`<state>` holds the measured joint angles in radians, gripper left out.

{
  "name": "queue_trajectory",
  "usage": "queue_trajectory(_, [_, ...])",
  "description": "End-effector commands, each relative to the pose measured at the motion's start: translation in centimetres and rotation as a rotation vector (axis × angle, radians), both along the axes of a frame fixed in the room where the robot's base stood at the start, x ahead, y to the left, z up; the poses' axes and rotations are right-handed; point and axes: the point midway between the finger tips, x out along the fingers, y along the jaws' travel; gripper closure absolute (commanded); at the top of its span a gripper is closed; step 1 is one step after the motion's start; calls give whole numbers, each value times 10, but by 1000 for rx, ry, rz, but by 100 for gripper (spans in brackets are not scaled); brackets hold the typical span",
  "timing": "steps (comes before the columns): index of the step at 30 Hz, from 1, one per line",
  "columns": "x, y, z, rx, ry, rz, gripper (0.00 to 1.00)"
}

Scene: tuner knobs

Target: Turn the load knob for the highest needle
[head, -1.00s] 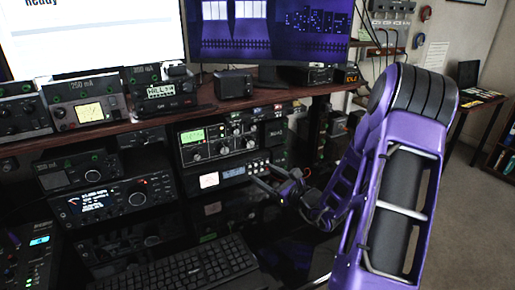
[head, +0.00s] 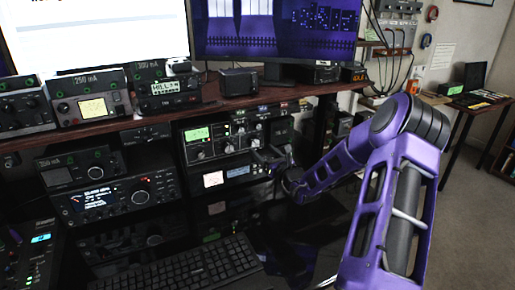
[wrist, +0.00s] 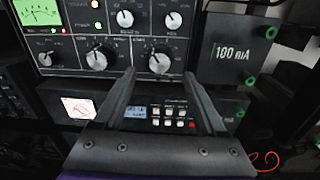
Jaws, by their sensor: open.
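The tuner (head: 217,145) is a grey-black panel with a green-lit needle meter (head: 199,134) at its left; the meter (wrist: 38,12) is cut off at the top left of the wrist view. In the wrist view the lower row has a small left knob (wrist: 46,58), a middle knob (wrist: 96,60) and a large right knob (wrist: 159,61). Their labels are too small to read. My gripper (wrist: 160,74) is open and empty, its fingertips either side of the right knob in the picture; I cannot tell whether they reach around it. My gripper (head: 262,157) is at the tuner's right side in the head view.
A lower unit (wrist: 165,113) with a small display sits below the tuner, behind the fingers. A box marked 100 mA (wrist: 238,52) stands to the right. The shelf (head: 160,118) overhangs the tuner. A keyboard (head: 190,268) lies in front.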

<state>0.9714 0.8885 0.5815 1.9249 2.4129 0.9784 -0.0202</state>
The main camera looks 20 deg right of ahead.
Motion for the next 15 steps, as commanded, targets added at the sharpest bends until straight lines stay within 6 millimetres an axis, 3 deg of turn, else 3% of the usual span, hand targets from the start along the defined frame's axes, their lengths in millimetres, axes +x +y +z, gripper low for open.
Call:
queue_trajectory(6, [33, 3, 0, -1, -1, 1, 26])
queue_trajectory(15, [44, 4, 0, 0, 0, 0, 26])
